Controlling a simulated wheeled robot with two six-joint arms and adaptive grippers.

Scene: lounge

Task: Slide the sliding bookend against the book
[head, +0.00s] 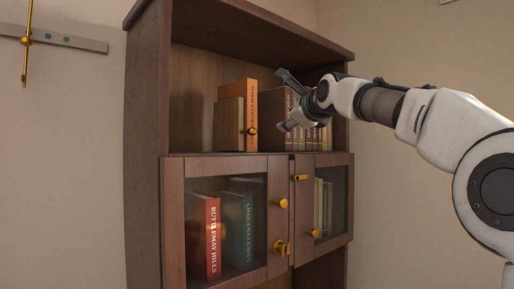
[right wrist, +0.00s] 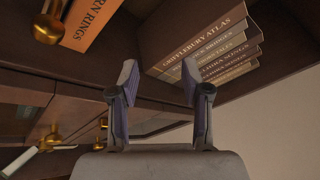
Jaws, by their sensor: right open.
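The sliding bookend, as it looks, is a light wooden block (head: 228,125) with a brass knob (head: 251,131), on the upper shelf at the left. An orange book (head: 252,95) stands upright behind and beside it; whether they touch I cannot tell. In the right wrist view the knob (right wrist: 47,28) and the orange spine (right wrist: 90,22) show at the top left. My right gripper (head: 284,101) is open and empty, right of the bookend and in front of the brown books. Its spread fingers (right wrist: 159,75) also show in the right wrist view. My left gripper is not in view.
Several brown books (head: 299,130) stand in a row on the upper shelf, right of the orange book, partly hidden by my gripper. Glass doors (head: 231,160) with brass knobs close the cabinet below. The shelf's left part is empty. A wall rail (head: 70,42) hangs at the left.

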